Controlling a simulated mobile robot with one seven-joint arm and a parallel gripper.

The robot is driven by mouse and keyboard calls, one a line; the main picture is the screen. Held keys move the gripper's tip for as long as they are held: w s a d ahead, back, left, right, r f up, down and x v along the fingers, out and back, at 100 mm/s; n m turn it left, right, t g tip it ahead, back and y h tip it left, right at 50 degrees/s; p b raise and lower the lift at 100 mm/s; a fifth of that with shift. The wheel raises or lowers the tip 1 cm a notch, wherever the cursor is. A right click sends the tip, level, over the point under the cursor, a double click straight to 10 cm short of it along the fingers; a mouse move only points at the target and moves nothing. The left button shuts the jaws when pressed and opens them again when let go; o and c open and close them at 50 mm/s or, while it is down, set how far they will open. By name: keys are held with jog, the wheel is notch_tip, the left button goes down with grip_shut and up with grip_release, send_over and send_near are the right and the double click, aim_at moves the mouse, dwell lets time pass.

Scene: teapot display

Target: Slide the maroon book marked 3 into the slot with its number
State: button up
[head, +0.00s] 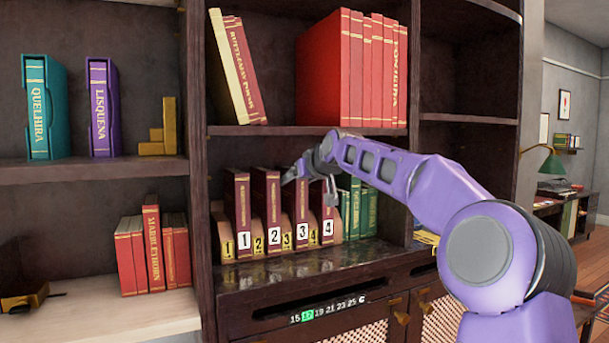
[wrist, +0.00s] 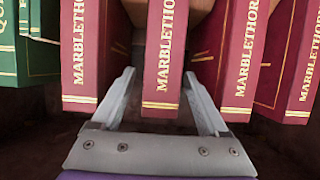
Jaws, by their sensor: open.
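The maroon book marked 3 (head: 302,206) stands upright in the rack on the middle shelf, between the books marked 2 and 4. It stands just right of the yellow slot label 3 (head: 286,242), its spine roughly level with its neighbours. My gripper (head: 308,184) is at the upper part of this book. In the wrist view the fingers of my gripper (wrist: 160,85) are open on either side of a maroon spine (wrist: 162,60), second from the green books, with small gaps visible. Whether they touch it deeper in is hidden.
Maroon books marked 1 (head: 237,200), 2 (head: 266,200) and 4 (head: 326,210) stand close on both sides. Green books (head: 362,210) stand to the right. A shelf with red books (head: 345,70) is above. The dark ledge (head: 290,268) before the rack is clear.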

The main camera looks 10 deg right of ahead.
jog(key=b+v, duration=0.6)
jog(key=v, duration=1.1)
jog(key=shift+s, duration=0.2)
jog(key=shift+r, duration=0.2)
